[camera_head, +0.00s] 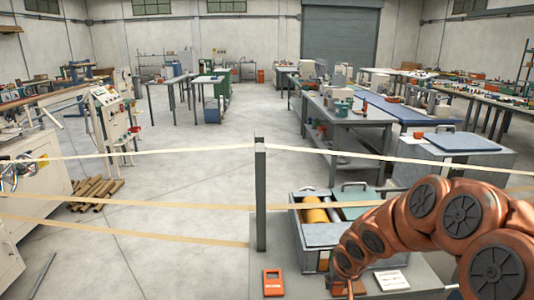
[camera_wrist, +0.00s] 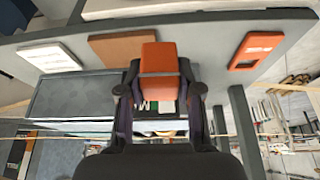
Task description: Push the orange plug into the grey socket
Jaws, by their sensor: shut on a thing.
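In the wrist view, my gripper (camera_wrist: 160,82) is shut on the orange plug (camera_wrist: 159,58), a block with a lighter orange top. A dark finger presses on each side of it. In the head view my copper arm reaches down to the grey table at the lower right, and its end is too small and cut off to make out the grip. I cannot pick out the grey socket in either view. The plug and gripper cover part of the table in the wrist view.
A brown board (camera_wrist: 115,48) lies behind the plug.

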